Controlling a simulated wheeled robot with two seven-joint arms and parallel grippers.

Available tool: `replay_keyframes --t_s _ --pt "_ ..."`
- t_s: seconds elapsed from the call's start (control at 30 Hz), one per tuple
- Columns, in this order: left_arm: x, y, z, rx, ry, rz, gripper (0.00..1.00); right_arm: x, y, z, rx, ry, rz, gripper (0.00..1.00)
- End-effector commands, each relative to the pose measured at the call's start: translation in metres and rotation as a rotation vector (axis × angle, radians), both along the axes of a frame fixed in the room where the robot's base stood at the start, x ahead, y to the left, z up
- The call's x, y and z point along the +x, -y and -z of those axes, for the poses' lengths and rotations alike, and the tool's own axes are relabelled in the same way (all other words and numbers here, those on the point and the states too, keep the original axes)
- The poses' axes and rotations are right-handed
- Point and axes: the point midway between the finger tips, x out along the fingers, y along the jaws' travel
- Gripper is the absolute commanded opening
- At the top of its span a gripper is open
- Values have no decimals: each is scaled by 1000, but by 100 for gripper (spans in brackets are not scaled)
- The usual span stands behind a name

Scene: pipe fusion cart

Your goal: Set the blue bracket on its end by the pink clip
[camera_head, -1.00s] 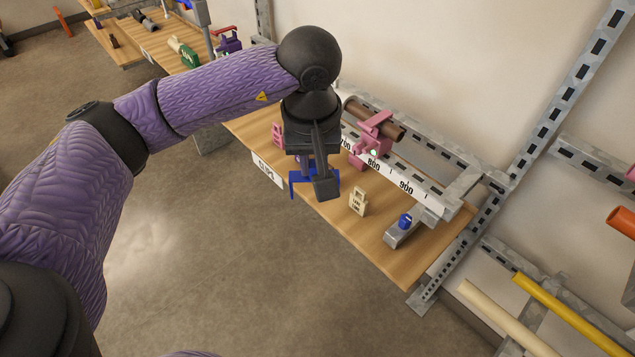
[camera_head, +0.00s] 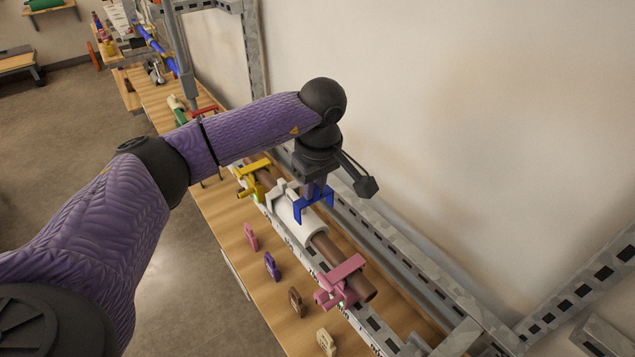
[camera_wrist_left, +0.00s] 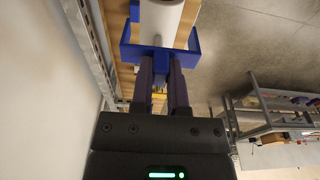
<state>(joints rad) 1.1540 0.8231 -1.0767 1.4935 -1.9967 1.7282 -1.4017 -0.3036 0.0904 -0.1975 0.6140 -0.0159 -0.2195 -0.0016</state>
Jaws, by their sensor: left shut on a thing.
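My left gripper (camera_head: 316,188) is shut on the blue bracket (camera_head: 314,203), a U-shaped piece with its two legs pointing down. It is at the white sleeve (camera_head: 297,220) on the brown pipe; I cannot tell whether it touches. The wrist view shows the bracket (camera_wrist_left: 160,53) across the tips of the left gripper (camera_wrist_left: 161,75), with the white sleeve (camera_wrist_left: 160,20) between its legs. The pink clip (camera_head: 343,278) grips the brown pipe (camera_head: 328,250) near its near end, to the right of the bracket. My right gripper is in neither view.
A yellow clip (camera_head: 250,180) holds the pipe's far part. Small pink (camera_head: 251,237), blue (camera_head: 270,266), brown (camera_head: 296,301) and cream (camera_head: 326,342) tags stand along the wooden bench's front. A slotted metal rail (camera_head: 385,240) runs behind the pipe, before the wall.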

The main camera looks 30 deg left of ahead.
Motion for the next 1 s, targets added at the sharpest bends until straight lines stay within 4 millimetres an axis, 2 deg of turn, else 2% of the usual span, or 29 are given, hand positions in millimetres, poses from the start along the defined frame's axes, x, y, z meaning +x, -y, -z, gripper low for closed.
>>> replay_keyframes --t_s 0.17,0.63,1.0 --pt "0 0 16 0 0 1 0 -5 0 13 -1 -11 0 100" --pt "0 0 62 1 -1 3 0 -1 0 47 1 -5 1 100" --pt "0 0 67 0 0 3 0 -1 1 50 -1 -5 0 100"
